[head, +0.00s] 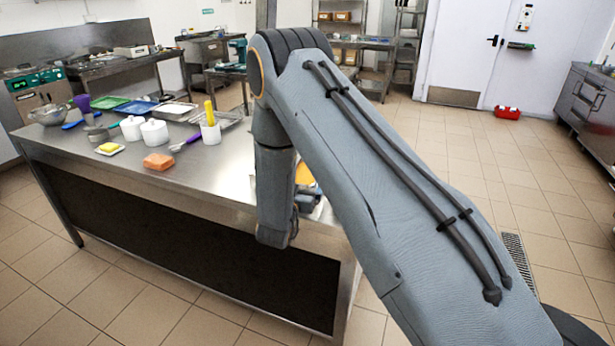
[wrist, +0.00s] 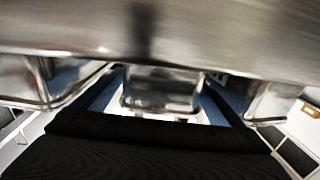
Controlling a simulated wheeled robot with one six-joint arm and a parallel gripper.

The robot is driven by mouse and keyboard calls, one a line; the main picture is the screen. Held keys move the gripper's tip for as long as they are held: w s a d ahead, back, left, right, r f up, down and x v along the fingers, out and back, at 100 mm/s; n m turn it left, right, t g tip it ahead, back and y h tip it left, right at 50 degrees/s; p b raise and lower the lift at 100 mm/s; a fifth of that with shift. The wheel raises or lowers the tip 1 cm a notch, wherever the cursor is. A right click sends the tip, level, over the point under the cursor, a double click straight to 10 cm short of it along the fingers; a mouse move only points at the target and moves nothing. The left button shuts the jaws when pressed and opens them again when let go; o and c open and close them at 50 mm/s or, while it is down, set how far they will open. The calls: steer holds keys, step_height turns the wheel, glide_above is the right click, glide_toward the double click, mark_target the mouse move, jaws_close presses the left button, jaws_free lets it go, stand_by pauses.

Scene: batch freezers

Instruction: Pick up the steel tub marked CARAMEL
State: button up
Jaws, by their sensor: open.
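My gripper (wrist: 162,82) shows in the wrist view with its two blue-grey fingers apart, one on each side of a steel tub (wrist: 160,92). No label can be read on this tub, so I cannot tell whether it is the one marked CARAMEL. I cannot tell whether the fingers touch it. Other steel containers show at the left (wrist: 45,80) and right (wrist: 270,100) of the fingers. In the head view my arm hides the gripper and most of the tubs; only a bit of steel tub (head: 308,203) and something yellow-orange show beside the arm.
The steel worktable (head: 225,178) carries white pots (head: 154,132), an orange block (head: 158,161), a yellow-handled tool in a white holder (head: 210,133) and coloured trays (head: 135,107) to the left. A red case (head: 507,112) lies on the floor.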

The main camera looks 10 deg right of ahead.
steer(key=shift+w+d+f, duration=0.1)
steer(key=shift+w+d, duration=0.25)
steer(key=shift+w, duration=0.3)
steer(key=shift+c, duration=0.5)
steer(key=c, duration=1.4)
steer(key=shift+r, duration=0.2)
